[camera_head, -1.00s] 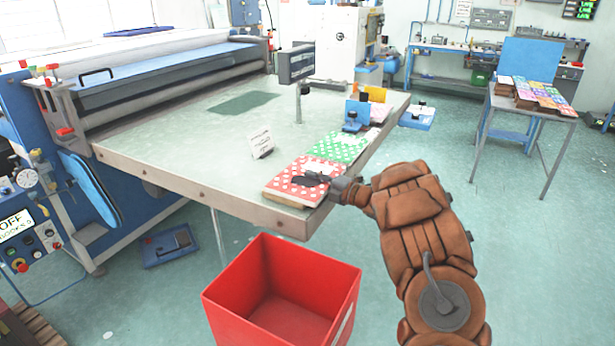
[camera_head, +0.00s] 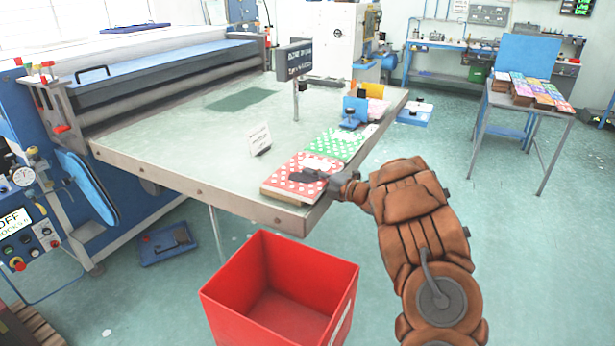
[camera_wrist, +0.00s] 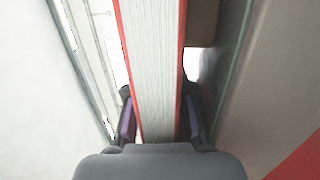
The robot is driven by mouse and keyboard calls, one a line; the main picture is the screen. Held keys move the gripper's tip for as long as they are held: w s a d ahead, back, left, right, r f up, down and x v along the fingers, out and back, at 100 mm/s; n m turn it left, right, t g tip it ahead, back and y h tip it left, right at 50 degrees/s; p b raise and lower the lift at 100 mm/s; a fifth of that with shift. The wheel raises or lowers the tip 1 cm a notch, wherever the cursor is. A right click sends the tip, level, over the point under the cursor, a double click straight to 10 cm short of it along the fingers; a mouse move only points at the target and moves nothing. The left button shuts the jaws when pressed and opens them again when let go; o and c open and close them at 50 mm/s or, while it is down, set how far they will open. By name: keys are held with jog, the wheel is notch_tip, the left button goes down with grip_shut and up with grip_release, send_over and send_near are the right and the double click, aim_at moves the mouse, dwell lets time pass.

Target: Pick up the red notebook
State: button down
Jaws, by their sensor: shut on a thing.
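The red notebook (camera_head: 286,188) has white dots and lies at the near corner of the machine's table. My gripper (camera_head: 316,177) reaches it from the right and is shut on it, with one dark finger across its top cover. In the wrist view the notebook's white page edges (camera_wrist: 155,70) and red covers stand between the two fingers of my gripper (camera_wrist: 160,125), one on each side. In the head view the notebook looks still at table height; I cannot tell whether it is clear of the surface.
A green dotted notebook (camera_head: 341,144) lies just behind the red one. A small white sign (camera_head: 259,139) stands to the left. A red bin (camera_head: 228,303) is on the floor below the table (camera_head: 190,140). A side table (camera_head: 497,100) with several colourful notebooks stands at the right.

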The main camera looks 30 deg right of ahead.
aim_at(301, 193)
jog(key=shift+r+b, duration=0.4)
jog(key=shift+r, duration=0.45)
jog(key=shift+s+a+r+b, duration=0.15)
jog(key=shift+r+b, duration=0.05)
jog(key=shift+r, duration=0.3)
jog(key=shift+s+a+r+b, duration=0.15)
jog(key=shift+r+b, duration=0.05)
jog(key=shift+r, duration=0.3)
jog(key=s+a+b, duration=0.1)
jog(key=s+a, duration=0.2)
jog(key=s+a+r+b, duration=0.1)
jog(key=s+a, duration=0.2)
jog(key=s, duration=0.1)
jog(key=s+a+b, duration=0.1)
jog(key=s+a, duration=0.2)
jog(key=s, duration=0.1)
jog(key=shift+s+a+r+b, duration=0.2)
jog(key=shift+s+a+b, duration=0.05)
jog(key=shift+a+b, duration=0.15)
